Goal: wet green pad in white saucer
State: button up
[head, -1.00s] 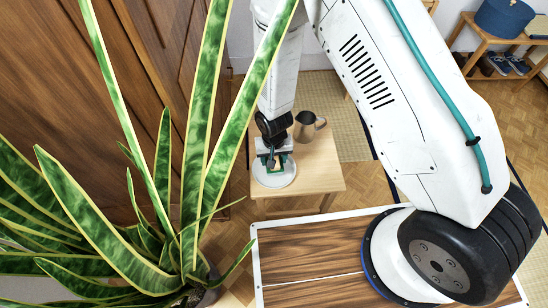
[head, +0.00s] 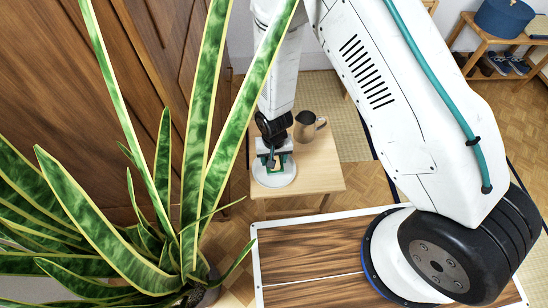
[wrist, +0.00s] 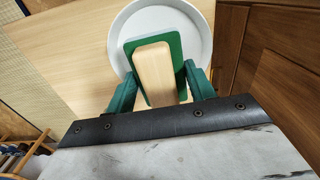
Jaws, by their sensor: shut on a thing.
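The green pad (wrist: 177,60) has a pale wooden block on its back. In the wrist view it overlaps the white saucer (wrist: 160,18), between the teal fingers of my gripper (wrist: 161,85). My gripper is shut on the pad. In the head view my gripper (head: 274,158) points down over the saucer (head: 273,182), and a little green of the pad shows between the fingers. I cannot tell whether the pad touches the saucer's floor. Its underside is hidden, and wetness cannot be seen.
The saucer stands on a small light wooden table (head: 318,172). A grey metal jug (head: 306,128) is behind it to the right. A large striped plant (head: 185,215) fills the left foreground, near a brown wooden door (head: 90,60). The table's right side is clear.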

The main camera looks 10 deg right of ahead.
jog(key=shift+r, duration=2.05)
